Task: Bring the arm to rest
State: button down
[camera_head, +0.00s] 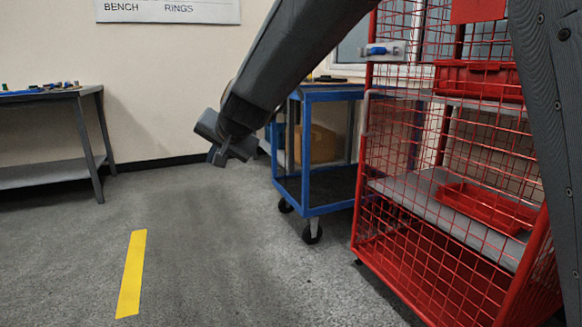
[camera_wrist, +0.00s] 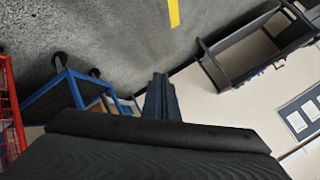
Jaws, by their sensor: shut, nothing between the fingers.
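My gripper (camera_head: 218,157) hangs at the end of my dark arm in the head view, in the air above the floor and in front of the pale wall. It is shut and empty. In the wrist view my gripper's fingers (camera_wrist: 161,78) show closed together, pointing up the picture. Nothing touches the gripper in either view.
A red mesh cage cart (camera_head: 440,200) holding red trays stands at right. A blue wheeled cart (camera_head: 318,210) stands behind my gripper. A dark bench (camera_head: 80,92) with small items is at left. The floor around the yellow strip (camera_head: 132,275) is clear.

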jog(key=s+d+f+n+g+h, duration=0.1)
jog(key=s+d+f+n+g, duration=0.4)
jog(key=s, duration=0.9)
jog(key=s+d+f+n+g+h, duration=0.15)
jog(key=s+d+f, duration=0.4)
jog(key=s, duration=0.75)
jog(key=s+d+f+n+g+h, duration=0.25)
jog(key=s+d, duration=0.55)
jog(key=s, duration=0.6)
jog(key=d+r+m+p, duration=0.2)
jog(key=d+r+p, duration=0.4)
jog(key=r+p, duration=0.3)
jog(key=d+r+m+p, duration=0.2)
jog(key=d+r+p, duration=0.5)
jog(key=p, duration=0.8)
jog(key=d+r+m+h+p, duration=0.1)
jog(key=d+r+m+p, duration=0.2)
jog(key=d+r+p, duration=0.3)
notch_tip(320, 180, up, 6)
jog(key=w+p, duration=0.1)
jog(key=p, duration=0.6)
jog(key=shift+d+f, duration=0.2)
jog(key=shift+d, duration=0.2)
